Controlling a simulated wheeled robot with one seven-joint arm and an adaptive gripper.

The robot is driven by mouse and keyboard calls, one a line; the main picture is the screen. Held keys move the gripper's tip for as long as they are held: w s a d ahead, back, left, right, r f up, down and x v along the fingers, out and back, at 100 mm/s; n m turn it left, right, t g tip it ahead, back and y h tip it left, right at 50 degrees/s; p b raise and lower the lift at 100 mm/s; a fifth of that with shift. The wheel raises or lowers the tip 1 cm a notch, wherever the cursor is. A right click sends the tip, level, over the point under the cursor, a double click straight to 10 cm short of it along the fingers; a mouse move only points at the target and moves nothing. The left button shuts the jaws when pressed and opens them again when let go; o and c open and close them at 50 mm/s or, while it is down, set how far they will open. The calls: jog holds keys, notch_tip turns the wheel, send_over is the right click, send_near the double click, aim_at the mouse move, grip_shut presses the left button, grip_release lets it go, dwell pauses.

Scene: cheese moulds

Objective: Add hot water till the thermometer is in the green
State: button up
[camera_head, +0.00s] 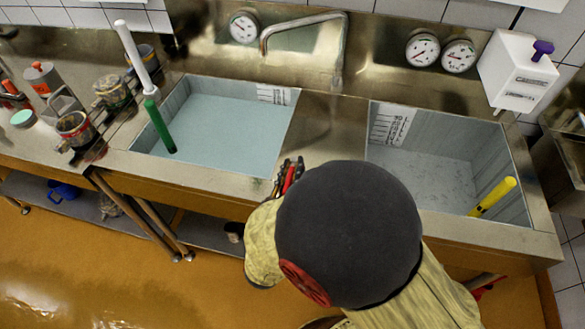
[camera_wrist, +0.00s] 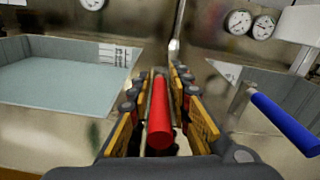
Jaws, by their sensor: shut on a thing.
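My gripper (camera_head: 290,172) is at the front of the steel counter between the two basins. In the wrist view its fingers (camera_wrist: 158,95) are closed around a red handle (camera_wrist: 160,125). The left basin (camera_head: 137,138) holds pale blue-green liquid. A round dial (camera_head: 244,27) is on the wall behind the left basin. Two more dials, a left one (camera_head: 422,48) and a right one (camera_head: 459,55), are further right. Their colours and readings are too small to tell.
A blue handle (camera_wrist: 284,122) stands right of my gripper. A white and green stick (camera_head: 158,125) leans in the left basin, a yellow one (camera_head: 493,197) in the right basin (camera_head: 430,181). Tins (camera_head: 73,128) stand at left. A white dispenser (camera_head: 515,72) hangs at right.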

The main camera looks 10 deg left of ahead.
grip_shut()
dwell(0.3)
jog(key=shift+a+r+m+h+p, duration=0.2)
jog(key=shift+m+h+p, duration=0.45)
jog(key=shift+h, duration=0.45)
jog(key=shift+w+a+f+m+g+h+p, duration=0.1)
jog(key=shift+a+m+g+h+p, duration=0.1)
jog(key=shift+m+g+h+p, duration=0.65)
jog(key=shift+w+a+f+m+g+h+p, duration=0.1)
jog(key=shift+a+m+g+h+p, duration=0.15)
jog(key=shift+m+h, duration=1.05)
jog(key=shift+n+h, duration=0.35)
jog(key=shift+n, duration=0.05)
jog(key=o, duration=0.6)
grip_release()
jog(key=shift+d, duration=0.1)
jog(key=shift+c, duration=0.2)
jog(key=shift+o, duration=0.5)
